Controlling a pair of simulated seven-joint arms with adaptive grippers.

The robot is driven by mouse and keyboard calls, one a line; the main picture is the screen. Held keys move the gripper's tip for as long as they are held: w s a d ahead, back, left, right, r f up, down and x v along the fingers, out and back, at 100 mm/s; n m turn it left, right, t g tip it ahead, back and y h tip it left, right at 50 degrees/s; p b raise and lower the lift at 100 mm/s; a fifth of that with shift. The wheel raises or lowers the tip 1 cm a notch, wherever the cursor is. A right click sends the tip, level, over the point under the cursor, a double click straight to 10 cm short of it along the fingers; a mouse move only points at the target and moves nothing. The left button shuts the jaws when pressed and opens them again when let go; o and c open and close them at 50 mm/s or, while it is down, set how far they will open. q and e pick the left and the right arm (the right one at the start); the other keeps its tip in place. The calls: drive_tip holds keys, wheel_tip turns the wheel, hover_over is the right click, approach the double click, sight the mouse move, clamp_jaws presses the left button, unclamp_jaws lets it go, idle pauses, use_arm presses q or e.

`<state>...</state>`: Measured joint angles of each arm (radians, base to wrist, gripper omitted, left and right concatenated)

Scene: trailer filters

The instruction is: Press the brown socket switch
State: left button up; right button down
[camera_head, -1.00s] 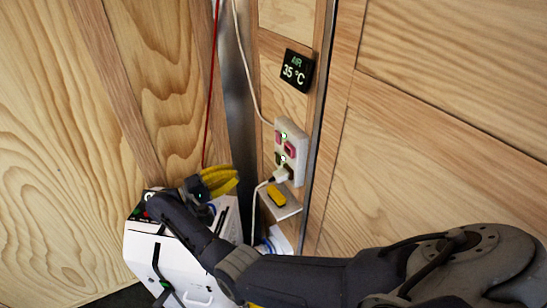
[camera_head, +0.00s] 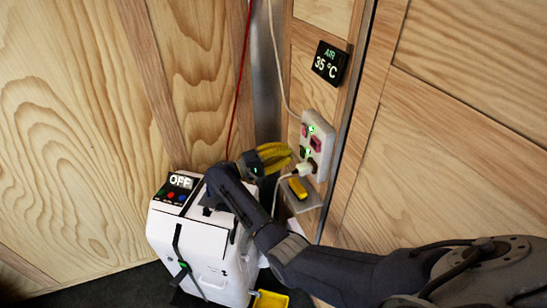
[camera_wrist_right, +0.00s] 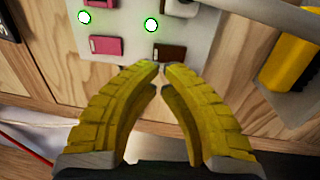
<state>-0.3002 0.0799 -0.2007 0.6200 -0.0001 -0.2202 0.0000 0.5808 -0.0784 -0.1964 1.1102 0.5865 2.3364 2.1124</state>
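The brown switch (camera_head: 303,152) is on the white socket panel (camera_head: 322,122) on the wooden wall. In the right wrist view the brown switch (camera_wrist_right: 169,54) lies just beyond my fingertips, beside a lit green indicator. My right gripper (camera_head: 290,154) has yellow ridged fingers, which point at the panel from the left. In the right wrist view my right gripper (camera_wrist_right: 161,70) has its tips drawn together, with nothing held between them. The tips overlap the lower edge of the brown switch in this view; I cannot tell whether they touch it. My left gripper is not in view.
Pink switches (camera_head: 315,143) share the panel. A white plug (camera_head: 304,168) with a cable sits low on it. A yellow-and-grey item (camera_head: 298,188) is below. A white machine (camera_head: 190,245) reading OFF stands below my right arm. A temperature display (camera_head: 330,62) hangs above.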

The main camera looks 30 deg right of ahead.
sight(302, 152)
drive_tip(key=shift+s+d+r, duration=0.1)
drive_tip(key=shift+d+r, duration=0.05)
drive_tip(key=shift+d, duration=0.65)
drive_tip(key=shift+d+r, duration=0.1)
drive_tip(key=shift+d, duration=0.7)
drive_tip(key=shift+a, duration=0.15)
